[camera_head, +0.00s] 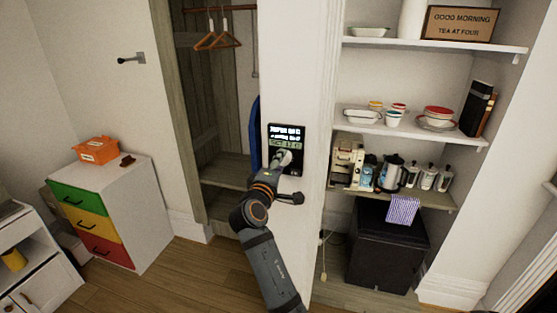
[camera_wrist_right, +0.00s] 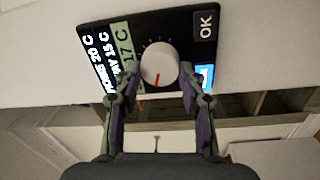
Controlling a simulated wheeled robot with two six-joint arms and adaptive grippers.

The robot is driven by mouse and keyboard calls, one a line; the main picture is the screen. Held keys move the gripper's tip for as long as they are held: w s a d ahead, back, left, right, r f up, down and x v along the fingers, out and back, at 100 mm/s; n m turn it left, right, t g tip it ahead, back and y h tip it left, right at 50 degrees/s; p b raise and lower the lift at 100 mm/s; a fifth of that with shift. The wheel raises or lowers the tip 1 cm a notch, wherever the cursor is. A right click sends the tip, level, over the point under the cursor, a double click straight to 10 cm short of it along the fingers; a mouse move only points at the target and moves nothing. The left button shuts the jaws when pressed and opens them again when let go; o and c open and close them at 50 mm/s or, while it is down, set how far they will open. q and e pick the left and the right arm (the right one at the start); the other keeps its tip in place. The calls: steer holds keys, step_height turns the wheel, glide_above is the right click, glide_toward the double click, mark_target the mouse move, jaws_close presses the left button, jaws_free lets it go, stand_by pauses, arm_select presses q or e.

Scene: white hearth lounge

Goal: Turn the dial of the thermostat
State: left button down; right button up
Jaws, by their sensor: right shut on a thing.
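The thermostat (camera_head: 273,131) is a black panel on the white wall end between the closet and the shelves. In the right wrist view the thermostat (camera_wrist_right: 95,40) appears turned on its side, with white lines that seem to read 20 C and 15 C, a pale green strip reading 17 C, and an OK button. Its round white dial (camera_wrist_right: 160,62) has a red pointer line and tick marks around it. My right gripper (camera_wrist_right: 160,78) has a finger on each side of the dial and is shut on it. In the head view my right gripper (camera_head: 284,160) covers the dial. My left gripper is out of view.
Right of the wall end, shelves (camera_head: 435,43) hold dishes, a kettle (camera_head: 391,171) and jars above a black box (camera_head: 385,245). To the left are an open closet (camera_head: 225,100) with hangers and a drawer cabinet (camera_head: 145,200) bearing an orange box (camera_head: 97,149).

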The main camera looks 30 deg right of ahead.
steer(key=shift+n, duration=0.3)
steer(key=o, duration=1.2)
steer(key=shift+d, duration=0.25)
steer(key=shift+c, duration=0.2)
